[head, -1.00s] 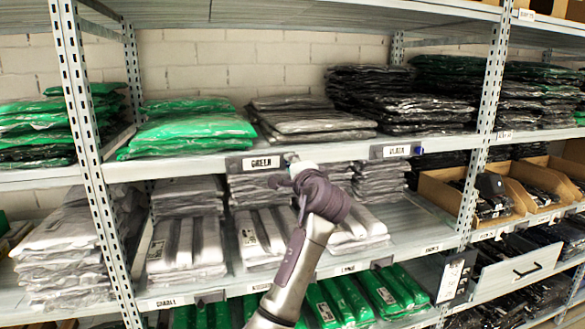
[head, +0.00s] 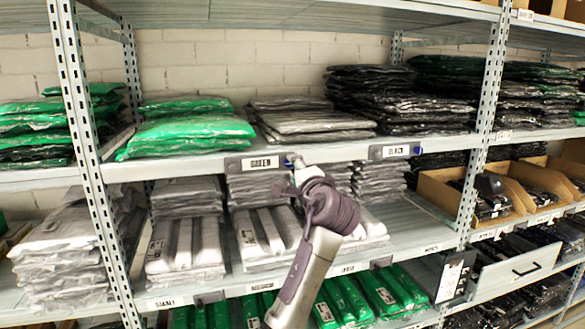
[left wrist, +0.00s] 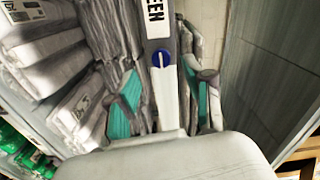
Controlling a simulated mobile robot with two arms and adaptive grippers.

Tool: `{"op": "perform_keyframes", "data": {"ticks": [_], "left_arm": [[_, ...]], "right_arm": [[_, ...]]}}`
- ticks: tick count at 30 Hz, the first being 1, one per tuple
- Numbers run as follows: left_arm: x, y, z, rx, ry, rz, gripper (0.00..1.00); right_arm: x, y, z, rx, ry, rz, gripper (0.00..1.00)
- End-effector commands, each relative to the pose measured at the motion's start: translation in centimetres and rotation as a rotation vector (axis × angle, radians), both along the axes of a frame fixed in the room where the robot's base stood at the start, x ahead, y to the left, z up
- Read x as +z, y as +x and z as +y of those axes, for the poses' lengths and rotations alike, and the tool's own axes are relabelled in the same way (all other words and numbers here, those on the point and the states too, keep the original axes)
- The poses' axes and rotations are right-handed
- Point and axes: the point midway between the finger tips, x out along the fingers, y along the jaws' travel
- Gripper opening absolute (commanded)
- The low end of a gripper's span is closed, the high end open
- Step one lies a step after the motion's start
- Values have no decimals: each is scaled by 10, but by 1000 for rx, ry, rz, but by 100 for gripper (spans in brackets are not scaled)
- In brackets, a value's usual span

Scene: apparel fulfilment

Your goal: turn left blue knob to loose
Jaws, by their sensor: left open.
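The left blue knob (head: 288,160) is at the right end of the holder with the GREEN label (head: 260,163), on the front edge of the middle shelf. In the left wrist view the knob (left wrist: 161,58) is a round blue disc with a pale line along the holder's length. My left gripper (head: 297,170) is right in front of the knob and partly covers it. In the left wrist view the left gripper (left wrist: 164,92) is open, with a teal-padded finger on each side of the holder and nothing clamped. My right gripper is not in view.
Another blue knob (head: 418,150) is at the end of the BLACK label (head: 396,151) to the right. Green bags (head: 185,128) and dark bags lie on the shelf above; white packs (head: 185,245) sit below. A metal upright (head: 85,150) stands at the left.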

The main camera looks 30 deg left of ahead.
Motion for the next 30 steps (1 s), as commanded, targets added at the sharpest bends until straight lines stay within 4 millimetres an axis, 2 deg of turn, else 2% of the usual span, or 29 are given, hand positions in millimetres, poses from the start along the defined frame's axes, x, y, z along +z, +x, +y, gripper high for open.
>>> {"op": "perform_keyframes", "data": {"ticks": [6, 12, 17, 30], "left_arm": [[-1, -30, -37, -4, -2, 0, 52], [-1, -48, -57, -1, -1, 1, 52], [0, -52, -62, -1, -1, 1, 52], [-1, -52, -62, 0, -1, 1, 52]], "right_arm": [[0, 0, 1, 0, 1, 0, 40], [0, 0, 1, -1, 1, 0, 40], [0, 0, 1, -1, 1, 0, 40], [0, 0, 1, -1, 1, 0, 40]]}}
